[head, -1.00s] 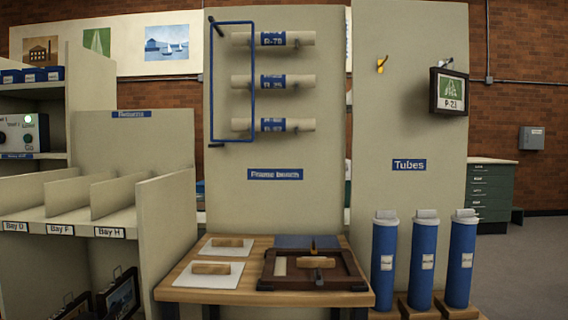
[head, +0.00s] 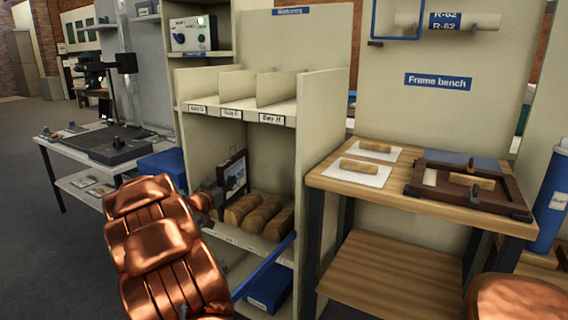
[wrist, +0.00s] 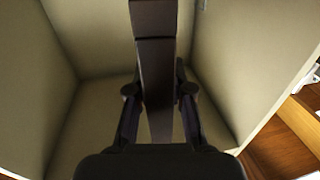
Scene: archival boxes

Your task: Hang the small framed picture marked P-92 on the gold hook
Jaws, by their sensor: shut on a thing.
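In the head view a small dark-framed picture (head: 236,176) stands upright in the lower shelf compartment, seen at a slant; its mark cannot be read. My gripper (head: 212,196) reaches in from the left and is shut on its near edge. In the wrist view the frame (wrist: 155,62) is seen edge-on as a dark bar between the two fingers of my gripper (wrist: 159,92). The picture's face is hidden there. The gold hook is in neither view now.
Brown rounded blocks (head: 262,216) lie beside the picture on the shelf. The shelf's side wall (head: 318,150) stands close on the right. The frame bench (head: 420,195) is further right, with wooden-handled white plates and a dark frame on it. A work table (head: 90,150) is at left.

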